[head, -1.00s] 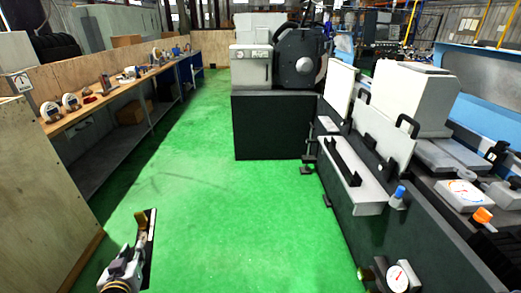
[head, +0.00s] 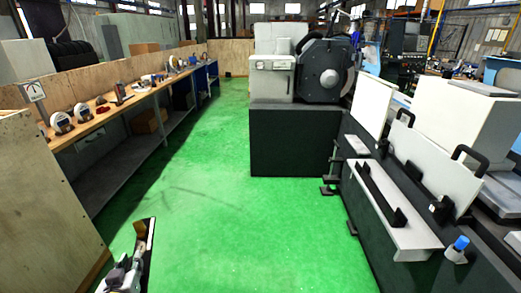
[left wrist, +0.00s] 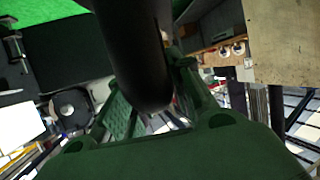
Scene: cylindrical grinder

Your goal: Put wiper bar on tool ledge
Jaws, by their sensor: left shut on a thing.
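My left gripper (head: 133,262) is at the bottom left of the head view, over the green floor. It is shut on the wiper bar (head: 150,250), a long dark bar with a brownish piece near its far end. In the left wrist view the dark bar (left wrist: 135,50) runs between the green fingers (left wrist: 155,105) and hides much of what is behind. The tool ledge (head: 415,240) is a pale shelf on the front of the machine at the right. A black strip and black upright brackets (head: 397,218) are on it. The bar is well apart from the ledge. My right gripper is out of view.
A wooden bench (head: 120,105) with gauges and small tools runs along the left, behind a plywood panel (head: 45,200). A dark cabinet (head: 295,140) with a grey machine stands ahead. A blue-capped piece (head: 459,247) sits beside the ledge. Green floor between is clear.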

